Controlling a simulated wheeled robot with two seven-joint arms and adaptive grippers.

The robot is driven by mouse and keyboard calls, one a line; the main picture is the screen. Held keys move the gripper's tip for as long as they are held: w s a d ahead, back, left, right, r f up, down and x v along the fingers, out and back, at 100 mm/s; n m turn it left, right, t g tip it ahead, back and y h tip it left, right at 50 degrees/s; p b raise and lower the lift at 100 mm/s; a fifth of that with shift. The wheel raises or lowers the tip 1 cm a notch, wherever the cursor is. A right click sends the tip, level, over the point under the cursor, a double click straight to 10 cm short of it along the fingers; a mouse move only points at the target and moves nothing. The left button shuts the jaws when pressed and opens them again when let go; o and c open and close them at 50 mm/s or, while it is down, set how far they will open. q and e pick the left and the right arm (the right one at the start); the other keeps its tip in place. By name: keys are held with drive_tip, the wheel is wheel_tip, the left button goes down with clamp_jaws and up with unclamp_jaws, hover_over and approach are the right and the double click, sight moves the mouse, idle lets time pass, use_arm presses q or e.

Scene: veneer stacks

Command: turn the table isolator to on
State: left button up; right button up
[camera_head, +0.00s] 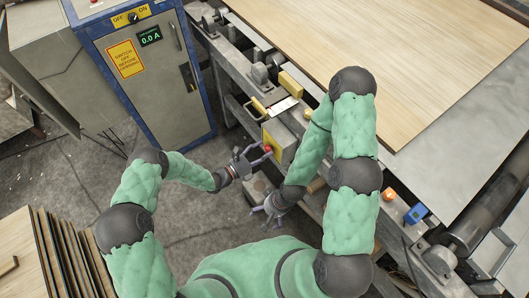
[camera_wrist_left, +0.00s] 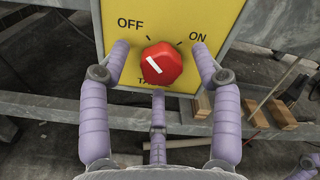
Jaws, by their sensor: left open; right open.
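The table isolator is a yellow-faced box (camera_head: 283,140) on the side of the machine table. Its red knob (camera_wrist_left: 161,64) sits between the printed words OFF and ON in the left wrist view. The knob's white mark slants to the upper left, toward OFF. My left gripper (camera_head: 259,154) is open in front of the box. In the left wrist view its purple fingers (camera_wrist_left: 160,62) stand on both sides of the knob with gaps, and a third finger is below it. My right gripper (camera_head: 268,215) is open and empty, lower down beside the table frame.
A blue-framed cabinet (camera_head: 207,88) with its own OFF/ON switch (camera_head: 133,17) and a 0.0 A display stands at upper left. A wide veneer sheet (camera_head: 420,60) lies on the table. Stacked boards (camera_head: 60,255) stand at lower left. Wood blocks (camera_wrist_left: 283,112) lie behind the isolator.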

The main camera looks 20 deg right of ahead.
use_arm(q)
drive_tip(key=shift+w+d, duration=0.15)
drive_tip(key=shift+d, duration=0.35)
drive_tip(key=c, duration=1.1)
